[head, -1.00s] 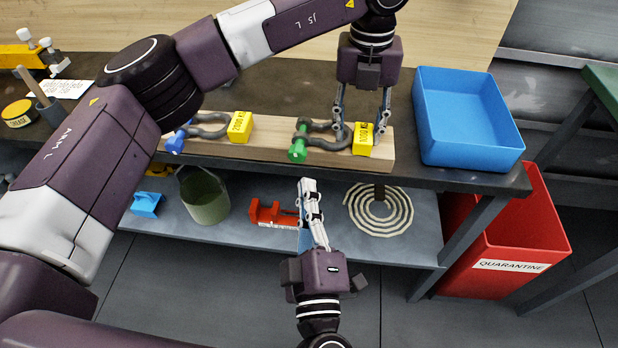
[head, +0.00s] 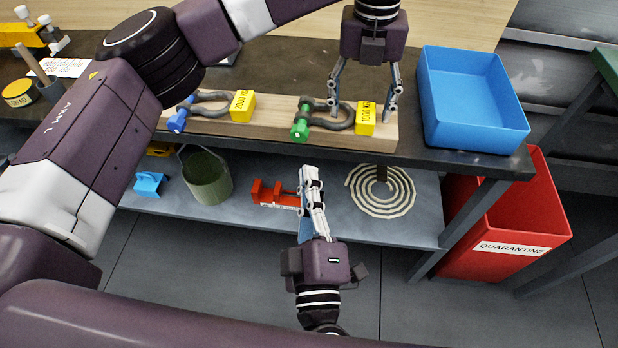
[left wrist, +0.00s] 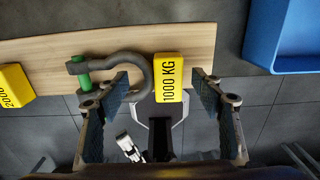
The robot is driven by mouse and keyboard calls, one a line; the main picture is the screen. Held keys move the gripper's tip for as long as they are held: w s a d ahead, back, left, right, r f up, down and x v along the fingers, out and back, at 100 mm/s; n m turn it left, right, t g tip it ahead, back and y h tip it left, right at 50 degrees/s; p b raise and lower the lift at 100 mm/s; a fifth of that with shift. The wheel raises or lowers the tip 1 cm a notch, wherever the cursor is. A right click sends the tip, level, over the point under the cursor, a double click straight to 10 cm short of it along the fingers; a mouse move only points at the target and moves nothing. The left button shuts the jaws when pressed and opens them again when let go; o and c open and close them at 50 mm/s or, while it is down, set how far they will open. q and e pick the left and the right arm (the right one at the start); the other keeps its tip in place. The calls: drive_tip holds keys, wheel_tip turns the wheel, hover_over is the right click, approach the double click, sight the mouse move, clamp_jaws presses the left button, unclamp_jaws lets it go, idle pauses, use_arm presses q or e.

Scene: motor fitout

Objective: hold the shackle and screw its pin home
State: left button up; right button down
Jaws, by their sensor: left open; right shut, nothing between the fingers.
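A grey shackle with a green pin (head: 300,121) lies on the wooden board, its bow pointing right toward a yellow 1000 KG tag (head: 366,118). In the left wrist view the shackle's bow (left wrist: 135,68), green pin (left wrist: 83,84) and tag (left wrist: 168,78) show. My left gripper (head: 364,110) is open over the shackle, one finger near the bow and one beyond the tag. It also shows in the left wrist view (left wrist: 158,82). A second shackle with a blue pin (head: 178,120) and a 2000 KG tag (head: 241,107) lies left. My right gripper (head: 311,172) is shut and empty, low before the bench.
A blue bin (head: 474,138) stands on the bench right of the board (head: 270,126). A red quarantine bin (head: 510,225) is below right. The lower shelf holds a green bucket (head: 207,178), a red vise-like tool (head: 272,193) and a coiled rope (head: 380,205).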

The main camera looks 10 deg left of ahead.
use_arm(q)
wheel_tip(320, 180, up, 12)
idle(0.4)
drive_tip(key=shift+f, duration=0.15)
